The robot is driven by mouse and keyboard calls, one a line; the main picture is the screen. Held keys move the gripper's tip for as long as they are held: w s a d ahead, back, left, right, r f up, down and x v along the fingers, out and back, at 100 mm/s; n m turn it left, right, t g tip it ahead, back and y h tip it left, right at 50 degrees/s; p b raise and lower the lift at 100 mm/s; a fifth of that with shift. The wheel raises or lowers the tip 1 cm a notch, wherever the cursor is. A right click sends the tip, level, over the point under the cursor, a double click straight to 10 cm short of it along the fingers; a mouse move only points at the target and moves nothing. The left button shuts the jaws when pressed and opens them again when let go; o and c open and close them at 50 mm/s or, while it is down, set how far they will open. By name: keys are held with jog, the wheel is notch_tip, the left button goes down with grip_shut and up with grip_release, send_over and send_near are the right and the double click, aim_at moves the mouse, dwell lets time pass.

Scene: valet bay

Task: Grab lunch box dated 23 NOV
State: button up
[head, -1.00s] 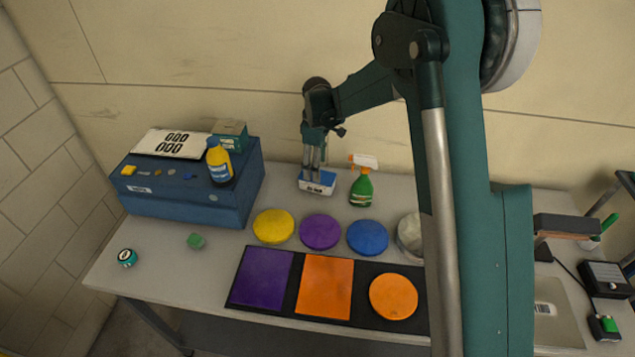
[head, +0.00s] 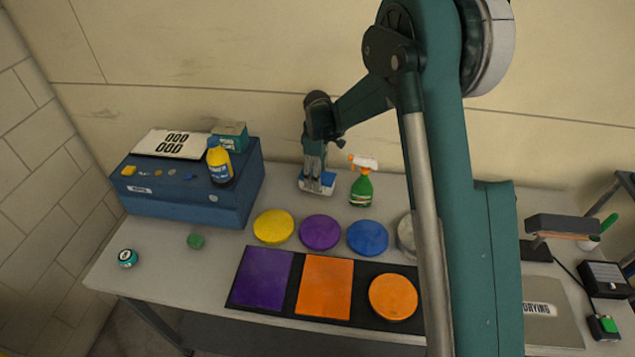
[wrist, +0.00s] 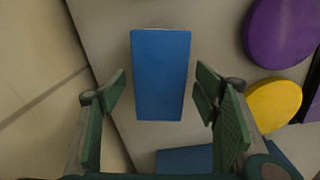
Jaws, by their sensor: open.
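The lunch box is a small blue-topped box with a pale lower part (head: 328,188), on the table near the wall. Its date cannot be read now, as my gripper partly hides its front. My gripper (head: 314,175) points down at it. In the wrist view the box's plain blue top (wrist: 161,75) lies between the two open green fingers of my gripper (wrist: 160,88), with a gap on each side. No contact shows.
A green spray bottle (head: 362,188) stands close to the right of the box. Yellow (head: 273,226), purple (head: 319,232) and blue (head: 367,238) discs lie in front. A large blue case (head: 190,197) stands at left.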

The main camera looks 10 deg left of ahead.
jog(key=shift+f, duration=1.7)
jog(key=c, duration=1.2)
jog(key=shift+r, duration=0.15)
jog(key=shift+r, duration=4.9)
